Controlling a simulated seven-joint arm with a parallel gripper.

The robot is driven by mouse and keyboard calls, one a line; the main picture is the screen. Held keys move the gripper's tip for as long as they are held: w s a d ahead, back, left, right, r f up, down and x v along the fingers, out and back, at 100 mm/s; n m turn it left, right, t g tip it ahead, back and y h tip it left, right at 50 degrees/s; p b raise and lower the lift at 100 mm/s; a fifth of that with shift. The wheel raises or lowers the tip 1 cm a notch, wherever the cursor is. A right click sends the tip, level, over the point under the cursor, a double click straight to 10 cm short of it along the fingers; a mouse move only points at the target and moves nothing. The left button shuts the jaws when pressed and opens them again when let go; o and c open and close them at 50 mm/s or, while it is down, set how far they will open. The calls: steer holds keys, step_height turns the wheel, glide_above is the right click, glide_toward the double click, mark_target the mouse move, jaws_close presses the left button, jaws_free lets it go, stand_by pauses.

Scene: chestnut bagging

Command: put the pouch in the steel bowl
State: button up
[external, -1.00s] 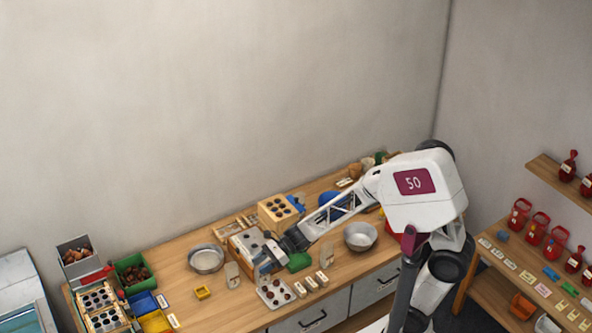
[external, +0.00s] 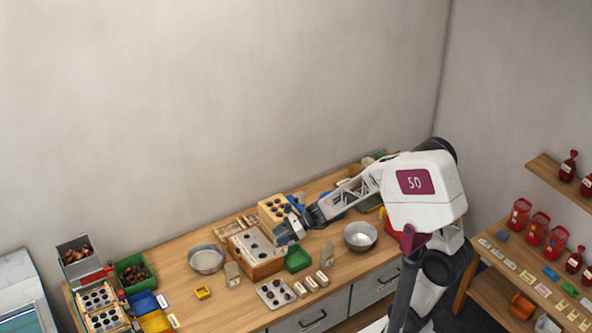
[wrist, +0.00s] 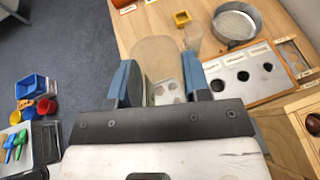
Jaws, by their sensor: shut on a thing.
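My gripper (external: 285,235) is over the middle of the bench, above the back right of the wooden block with dark holes (external: 252,256). In the wrist view its blue fingers (wrist: 157,85) are shut on a tan pouch (wrist: 156,55), which sticks out beyond the fingertips. The held pouch is hard to make out in the external view. The steel bowl (external: 361,232) stands on the bench to the right of my gripper and looks empty; it is outside the wrist view.
Other pouches (external: 232,275) and (external: 327,255) stand on the bench. A white tray with chestnuts (external: 275,292) is at the front edge. A round pan (external: 206,259) is at left, beside a yellow box (external: 203,292).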

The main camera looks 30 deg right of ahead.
steer(key=w+d+m+t+h, duration=0.1)
steer(key=w+d+m+t, duration=0.15)
steer(key=d, duration=0.95)
steer(key=w+d+m+t+h, duration=0.1)
steer(key=w+d+t, duration=0.15)
steer(key=d, duration=0.95)
steer(key=s+d+m+t+h, duration=0.1)
steer(key=s+d+m+h, duration=0.15)
steer(key=d, duration=1.65)
steer(key=shift+y, duration=0.35)
steer(key=shift+s+f, duration=0.15)
steer(key=shift+f, duration=1.15)
steer(key=shift+s+f, duration=0.15)
steer(key=shift+f, duration=1.1)
steer(key=shift+f, duration=0.15)
step_height(320, 180, down, 14)
steer(key=shift+f, duration=0.15)
